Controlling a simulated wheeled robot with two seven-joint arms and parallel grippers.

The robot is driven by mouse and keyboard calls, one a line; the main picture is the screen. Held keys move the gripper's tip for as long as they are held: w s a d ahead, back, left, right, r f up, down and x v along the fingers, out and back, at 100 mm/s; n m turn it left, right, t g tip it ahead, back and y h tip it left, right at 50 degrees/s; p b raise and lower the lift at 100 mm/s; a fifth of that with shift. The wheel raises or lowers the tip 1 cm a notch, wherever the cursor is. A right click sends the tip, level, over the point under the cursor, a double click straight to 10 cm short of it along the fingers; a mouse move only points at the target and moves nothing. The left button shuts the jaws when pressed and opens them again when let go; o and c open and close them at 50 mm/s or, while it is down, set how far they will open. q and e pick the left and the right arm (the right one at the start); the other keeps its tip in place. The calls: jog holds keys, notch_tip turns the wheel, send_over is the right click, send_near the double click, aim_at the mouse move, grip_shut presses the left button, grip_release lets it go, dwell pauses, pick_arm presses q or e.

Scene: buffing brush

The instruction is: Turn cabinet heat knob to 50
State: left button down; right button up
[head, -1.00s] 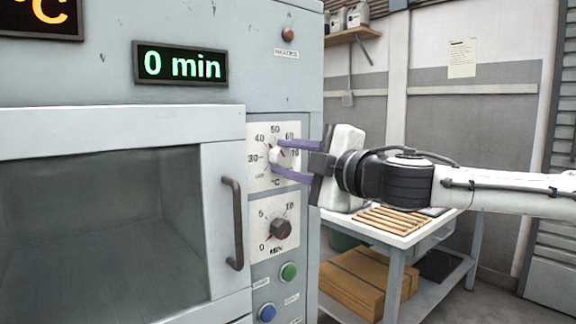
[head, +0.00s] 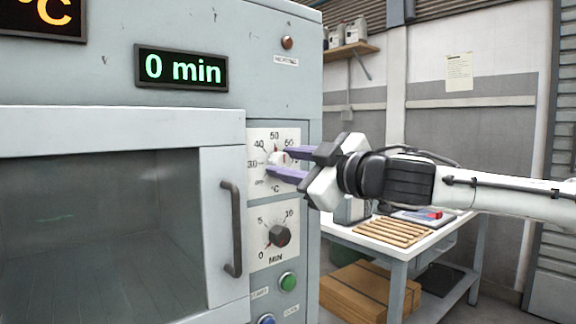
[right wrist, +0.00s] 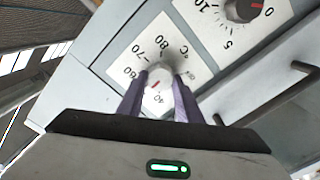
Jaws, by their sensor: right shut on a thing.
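The white heat knob (head: 277,159) sits on the cabinet's upper dial plate, marked in °C. My right gripper (head: 275,163) comes from the right, its two purple fingers shut on the knob from above and below. In the right wrist view the knob (right wrist: 159,92) shows between the fingertips. Its red mark points down-left there, towards the part of the scale by 40 and 60; the exact value is hard to read. The fingers hide part of the scale. The temperature display (head: 45,17) is cut off, its number out of frame. My left gripper is not in view.
The lower timer knob (head: 279,236) is dark and sits close below. A door handle (head: 232,228) stands out to the left. Green (head: 287,281) and blue buttons are beneath. A table (head: 405,247) with wooden sticks stands to the right.

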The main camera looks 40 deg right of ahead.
dwell(0.4)
jog(key=o, duration=1)
jog(key=shift+o, duration=0.2)
jog(key=shift+s+d+r, duration=0.1)
jog(key=shift+s, duration=0.4)
jog(key=s+b, duration=0.1)
jog(key=s, duration=0.8)
jog(key=shift+s+d, duration=0.15)
jog(key=shift+d, duration=0.1)
